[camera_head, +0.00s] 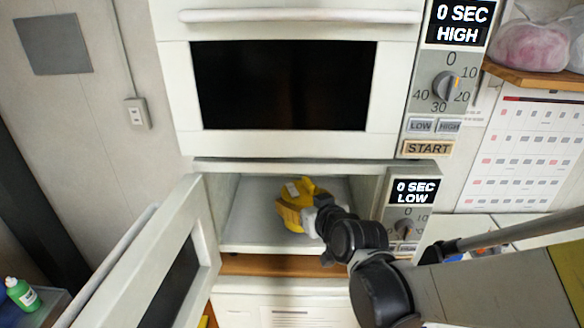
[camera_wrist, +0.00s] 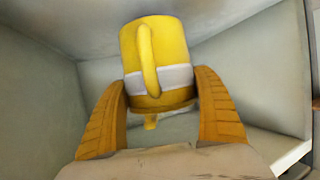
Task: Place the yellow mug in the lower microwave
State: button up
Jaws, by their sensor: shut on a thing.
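The yellow mug (camera_wrist: 172,45) has a white band, and its handle faces the wrist camera. My gripper (camera_wrist: 165,100) has orange-yellow ribbed fingers, one on each side of the mug, and is shut on it. In the head view my gripper (camera_head: 301,205) reaches through the front opening of the lower microwave (camera_head: 245,235), with the mug inside the cavity. Mug and fingers are hard to tell apart there. I cannot tell whether the mug touches the floor of the cavity. The lower microwave's door (camera_head: 205,235) stands open to the left.
The upper microwave (camera_head: 285,145) sits directly above with its door shut. The lower microwave's control panel (camera_head: 408,205) is right of the opening, close to my arm. A wooden shelf (camera_head: 262,266) lies under the lower microwave. The cavity has free floor left of the mug.

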jog(key=shift+w+a, duration=0.3)
jog(key=shift+w, duration=0.55)
jog(key=w, duration=0.1)
jog(key=w+a, duration=0.1)
jog(key=w, duration=0.1)
jog(key=shift+w+a, duration=0.1)
jog(key=shift+w, duration=0.05)
jog(key=shift+f, duration=0.8)
jog(key=shift+r, duration=0.1)
jog(key=shift+f, duration=0.2)
jog(key=o, duration=1.4)
